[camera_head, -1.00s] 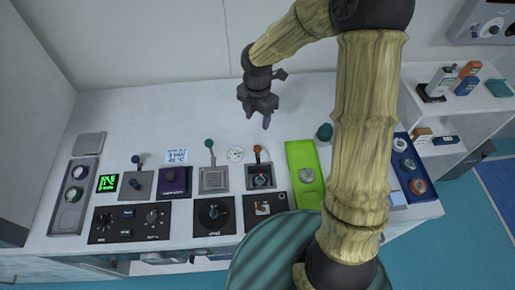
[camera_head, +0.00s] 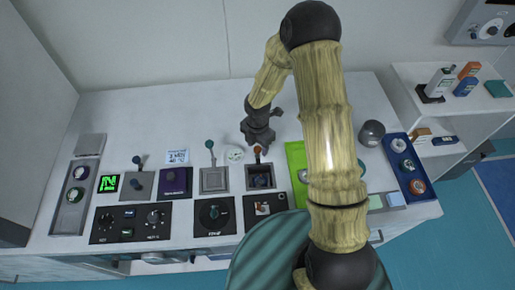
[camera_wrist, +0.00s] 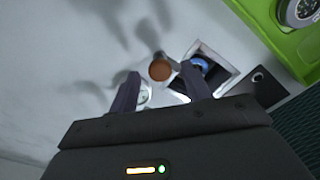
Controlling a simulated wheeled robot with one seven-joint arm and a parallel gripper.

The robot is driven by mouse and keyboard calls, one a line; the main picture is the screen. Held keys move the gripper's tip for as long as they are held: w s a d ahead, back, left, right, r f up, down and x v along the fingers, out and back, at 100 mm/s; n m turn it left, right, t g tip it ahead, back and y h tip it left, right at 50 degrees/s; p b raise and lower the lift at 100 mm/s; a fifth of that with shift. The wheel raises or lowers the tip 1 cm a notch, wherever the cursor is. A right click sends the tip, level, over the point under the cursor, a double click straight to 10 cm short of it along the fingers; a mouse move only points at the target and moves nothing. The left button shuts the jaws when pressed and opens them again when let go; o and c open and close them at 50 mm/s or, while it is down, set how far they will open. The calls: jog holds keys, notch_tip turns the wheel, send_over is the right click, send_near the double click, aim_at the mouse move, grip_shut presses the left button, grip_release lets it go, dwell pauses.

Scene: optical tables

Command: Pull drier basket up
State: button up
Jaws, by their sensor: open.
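A square recessed well (camera_head: 260,177) sits at the middle of the bench, with an upright lever topped by an orange-brown knob (camera_head: 258,150) at its back edge. I take this for the drier basket, though no label is readable. In the wrist view the round knob (camera_wrist: 160,70) lies between the fingertips, and the well (camera_wrist: 205,68) beside it holds a blue round item. My gripper (camera_head: 257,146) is open, just above and behind the knob. Whether its fingers touch the knob cannot be told.
A similar grey square panel (camera_head: 213,180) with a teal-knobbed lever stands to the left. A green tray (camera_head: 297,160) lies close on the right. Dark control panels (camera_head: 214,215) line the front. A dark round object (camera_head: 371,132) stands at the right. The bench behind is clear.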

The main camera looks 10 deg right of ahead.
jog(key=shift+f, duration=1.5)
grip_shut()
notch_tip(320, 180, up, 7)
jog(key=p, duration=0.4)
jog(key=shift+f+p, duration=0.2)
jog(key=shift+p, duration=0.15)
jog(key=shift+w+a, duration=0.1)
jog(key=shift+w, duration=0.1)
jog(key=shift+c, duration=1.3)
grip_release()
jog(key=shift+r, duration=0.1)
jog(key=shift+o, duration=1.3)
jog(key=shift+s, duration=0.2)
